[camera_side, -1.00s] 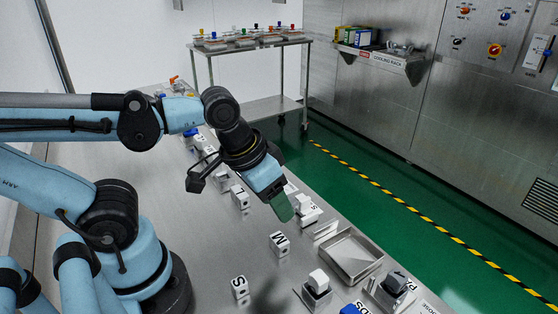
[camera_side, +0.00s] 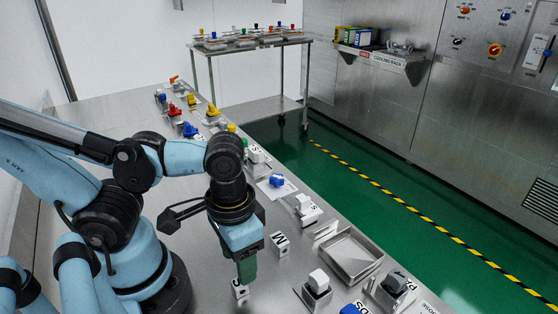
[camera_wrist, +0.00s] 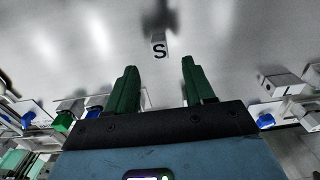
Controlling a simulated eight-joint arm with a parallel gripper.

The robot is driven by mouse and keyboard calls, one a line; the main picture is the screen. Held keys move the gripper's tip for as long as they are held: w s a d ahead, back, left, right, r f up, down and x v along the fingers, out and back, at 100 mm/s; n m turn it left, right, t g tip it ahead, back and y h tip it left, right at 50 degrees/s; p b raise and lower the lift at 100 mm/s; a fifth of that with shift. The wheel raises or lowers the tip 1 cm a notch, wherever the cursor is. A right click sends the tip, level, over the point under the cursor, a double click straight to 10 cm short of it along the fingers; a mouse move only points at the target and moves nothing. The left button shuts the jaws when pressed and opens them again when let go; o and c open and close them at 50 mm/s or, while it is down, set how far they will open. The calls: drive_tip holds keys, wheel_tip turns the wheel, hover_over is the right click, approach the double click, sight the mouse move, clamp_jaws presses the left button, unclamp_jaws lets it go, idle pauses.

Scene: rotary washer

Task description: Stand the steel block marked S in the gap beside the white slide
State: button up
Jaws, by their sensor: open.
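The steel block marked S (camera_side: 240,292) stands on the bench near the lower middle of the side view, partly hidden behind my green fingers. In the wrist view the block (camera_wrist: 159,48) shows its black S just beyond and between the fingertips. My gripper (camera_side: 246,279) points down close above the block. In the wrist view my gripper (camera_wrist: 159,66) has its two fingers spread apart with nothing between them. A white slide-like piece (camera_side: 303,203) sits on a plate lettered S at the bench's right edge. The gap beside it cannot be made out.
A block marked M (camera_side: 280,243) stands right of my gripper. A shallow steel tray (camera_side: 351,257) and a white knob on a steel base (camera_side: 317,284) lie farther right. Several coloured knobs line the far bench edge. Bare bench lies around the S block.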

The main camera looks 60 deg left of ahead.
sight(240, 287)
drive_tip(key=shift+f, duration=3)
clamp_jaws()
